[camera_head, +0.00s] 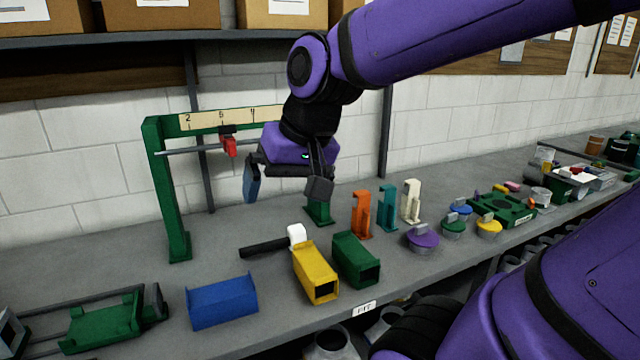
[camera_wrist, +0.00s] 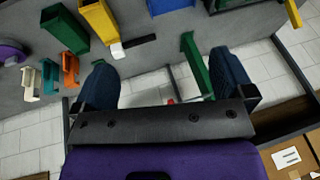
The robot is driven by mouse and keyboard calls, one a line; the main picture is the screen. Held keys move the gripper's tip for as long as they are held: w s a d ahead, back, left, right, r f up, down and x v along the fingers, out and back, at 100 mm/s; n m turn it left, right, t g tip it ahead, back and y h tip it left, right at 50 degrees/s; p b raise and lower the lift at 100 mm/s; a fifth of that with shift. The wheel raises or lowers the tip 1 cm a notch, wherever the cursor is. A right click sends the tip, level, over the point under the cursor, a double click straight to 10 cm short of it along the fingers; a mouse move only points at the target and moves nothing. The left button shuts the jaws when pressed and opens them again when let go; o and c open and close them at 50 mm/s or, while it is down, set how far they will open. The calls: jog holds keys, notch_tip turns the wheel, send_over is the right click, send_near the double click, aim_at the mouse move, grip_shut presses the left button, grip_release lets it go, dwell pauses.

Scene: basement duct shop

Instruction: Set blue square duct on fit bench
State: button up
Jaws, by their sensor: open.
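The blue square duct (camera_head: 222,302) lies on its side on the grey fit bench (camera_head: 240,275), near the front edge at left. In the wrist view only part of the blue duct (camera_wrist: 170,5) shows at the top edge. A label reading "FIT" sits on the bench's front edge. My gripper (camera_head: 285,186) is open and empty, in the air above the back of the bench, apart from the duct and up and to its right. In the wrist view the spread fingers of my gripper (camera_wrist: 165,80) have nothing between them.
A yellow duct (camera_head: 315,272) and green duct (camera_head: 356,259) lie right of the blue one. A white-headed mallet (camera_head: 297,236) lies behind them. A green gauge frame (camera_head: 170,190) stands by my gripper. A green clamp fixture (camera_head: 105,322) lies at left; several coloured brackets and lids stand right.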

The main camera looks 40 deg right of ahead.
jog(key=s+d+r+n+t+h, duration=0.1)
jog(key=s+n, duration=0.2)
jog(key=s, duration=0.2)
jog(key=shift+s+d+r, duration=0.35)
dwell(0.9)
